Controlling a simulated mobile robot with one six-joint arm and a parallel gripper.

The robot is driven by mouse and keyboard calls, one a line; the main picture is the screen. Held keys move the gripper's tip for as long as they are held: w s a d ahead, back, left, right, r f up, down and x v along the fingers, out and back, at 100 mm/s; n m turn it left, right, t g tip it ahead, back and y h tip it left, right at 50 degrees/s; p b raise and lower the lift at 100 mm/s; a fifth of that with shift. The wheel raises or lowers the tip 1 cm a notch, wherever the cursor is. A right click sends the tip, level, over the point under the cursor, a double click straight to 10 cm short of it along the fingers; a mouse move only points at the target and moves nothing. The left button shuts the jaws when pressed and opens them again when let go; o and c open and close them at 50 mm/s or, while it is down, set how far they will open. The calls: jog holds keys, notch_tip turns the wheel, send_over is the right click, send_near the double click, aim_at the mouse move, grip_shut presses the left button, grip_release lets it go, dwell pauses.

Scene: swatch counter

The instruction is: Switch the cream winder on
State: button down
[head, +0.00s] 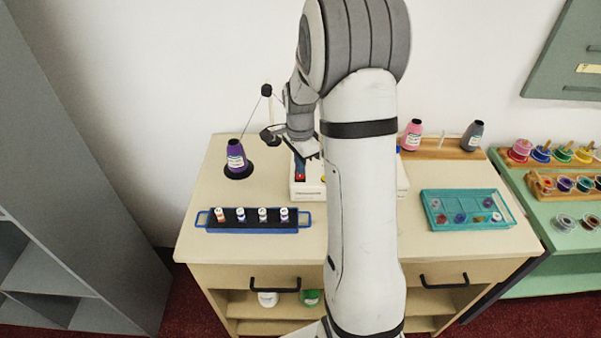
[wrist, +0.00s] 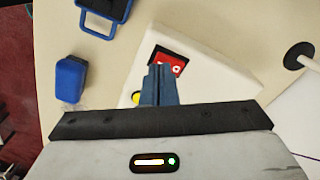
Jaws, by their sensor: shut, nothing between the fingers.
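The cream winder (head: 312,191) is a pale box on the counter, partly hidden behind my arm. In the wrist view the winder (wrist: 215,70) shows a red switch (wrist: 178,66) in a black frame and a yellow button (wrist: 135,97). The red switch also shows in the head view (head: 299,178). My gripper (wrist: 161,70) is shut and empty. Its blue fingertips are right at the red switch and cover part of it. I cannot tell whether they touch it, or which way the switch is set.
A purple cone (head: 236,156) stands left of the winder. A blue-handled tray (head: 250,228) of small spools lies in front. A teal tray (head: 455,222) is at the right. A blue block (wrist: 71,80) shows beside the winder in the wrist view. Pink (head: 412,136) and grey (head: 472,137) cones stand behind.

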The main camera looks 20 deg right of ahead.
jog(key=shift+f+b, duration=0.65)
jog(key=shift+f, duration=0.2)
jog(key=shift+r, duration=0.15)
jog(key=shift+r+p, duration=2.35)
jog(key=shift+r, duration=1.05)
jog(key=s+a+r+n+t, duration=0.2)
jog(key=s+a+r+n, duration=0.4)
jog(key=s+r+n, duration=0.3)
jog(key=s+a+r+n, duration=0.1)
jog(key=s+n, duration=0.1)
jog(key=s, duration=0.2)
jog(key=s+a+r+n+t, duration=0.1)
jog(key=s+a+n, duration=0.1)
jog(key=s, duration=0.3)
jog(key=s+a+r+n, duration=0.1)
jog(key=s+n, duration=0.2)
jog(key=s, duration=0.2)
jog(key=shift+a+r+n+b, duration=0.15)
jog(key=shift+a+n+b, duration=0.15)
